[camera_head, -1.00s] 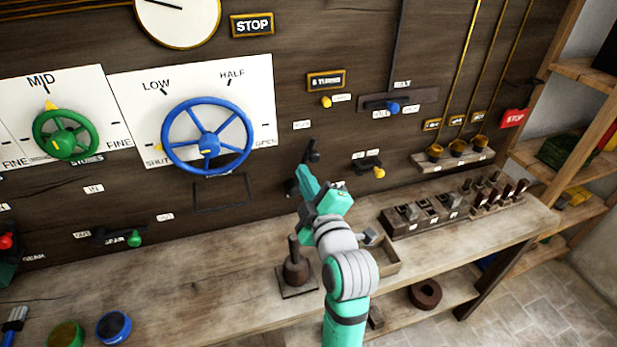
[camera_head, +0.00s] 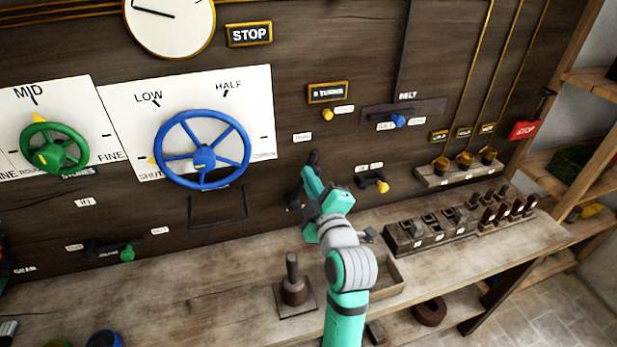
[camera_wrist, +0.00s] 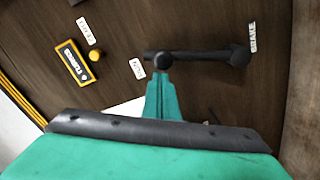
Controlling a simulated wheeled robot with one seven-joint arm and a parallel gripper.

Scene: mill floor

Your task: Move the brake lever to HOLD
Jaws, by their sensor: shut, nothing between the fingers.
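The brake lever (camera_wrist: 200,57) is a black bar on the dark wooden wall. In the wrist view it runs from a round pivot beside the BRAKE label (camera_wrist: 252,37) to a black knob near another small label (camera_wrist: 137,68), too blurred to read. In the head view its knob end (camera_head: 313,158) points up, partly hidden by my gripper. My teal gripper (camera_wrist: 160,82) is shut and empty, its fingertips right at the knob end. I cannot tell whether they touch it. It also shows in the head view (camera_head: 308,172).
A blue handwheel (camera_head: 204,150) is left of the lever. A yellow-knobbed lever (camera_head: 382,186) is close on the right and a small yellow knob (camera_head: 328,114) is above.

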